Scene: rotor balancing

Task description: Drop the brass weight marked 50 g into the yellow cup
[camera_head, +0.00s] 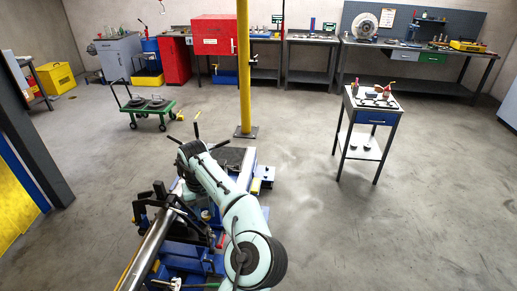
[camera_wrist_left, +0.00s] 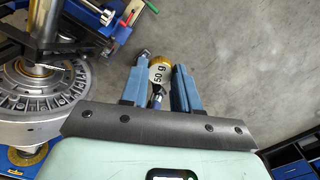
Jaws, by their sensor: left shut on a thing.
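The brass weight marked 50 g (camera_wrist_left: 160,72) is between the two blue fingers of my left gripper (camera_wrist_left: 162,75) in the left wrist view. The gripper is shut on it, with the "50 g" marking turned to the camera. Grey floor shows behind the weight. In the head view my left gripper (camera_head: 196,138) is at the far end of the pale green arm, over the blue balancing machine (camera_head: 185,258); the weight cannot be made out there. I cannot pick out the yellow cup in either view. My right gripper is not in view.
A finned metal rotor (camera_wrist_left: 40,95) on a shaft is close on the left in the wrist view. A yellow post (camera_head: 243,70) stands behind the machine. A small table (camera_head: 368,122) is at the right and a green cart (camera_head: 148,106) at the left.

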